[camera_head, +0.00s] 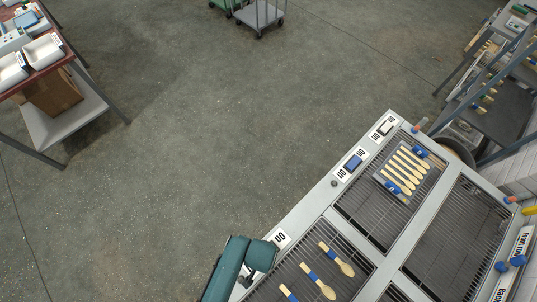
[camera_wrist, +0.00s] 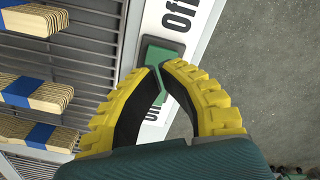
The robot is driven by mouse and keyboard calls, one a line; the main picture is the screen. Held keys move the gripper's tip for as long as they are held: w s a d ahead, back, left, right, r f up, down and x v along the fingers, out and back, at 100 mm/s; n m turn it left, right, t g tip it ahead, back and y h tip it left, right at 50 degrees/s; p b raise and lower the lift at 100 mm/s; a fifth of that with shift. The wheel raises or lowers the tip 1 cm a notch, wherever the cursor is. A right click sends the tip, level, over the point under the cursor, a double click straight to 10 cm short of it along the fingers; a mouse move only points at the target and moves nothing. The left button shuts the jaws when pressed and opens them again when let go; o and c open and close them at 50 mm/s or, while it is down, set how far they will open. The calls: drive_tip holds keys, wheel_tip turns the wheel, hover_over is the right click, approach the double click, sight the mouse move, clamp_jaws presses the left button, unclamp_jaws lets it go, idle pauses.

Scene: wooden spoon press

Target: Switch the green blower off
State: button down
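The green blower switch (camera_wrist: 163,52) shows in the wrist view, set in a white panel with black "Off" lettering (camera_wrist: 178,20). My gripper (camera_wrist: 160,68) has yellow fingers with black inner sides. Its fingertips are nearly together, with nothing held, and lie over the lower part of the switch. I cannot tell whether they touch it. In the head view, my teal arm covers this switch, and only part of its white label (camera_head: 281,239) shows. A blue switch (camera_head: 353,163) and a white switch (camera_head: 385,128) sit farther along the same edge.
Wooden spoons with blue bands (camera_head: 325,270) lie on the near mesh rack. A bundle of spoons (camera_head: 405,170) lies on the far rack. Shelving (camera_head: 500,105) stands at the right. A red-topped table (camera_head: 50,67) stands at the left. The floor beside the bench is clear.

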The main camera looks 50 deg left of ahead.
drive_tip(key=shift+r+p, duration=2.4)
drive_tip(key=shift+r, duration=0.1)
drive_tip(key=shift+f, duration=0.1)
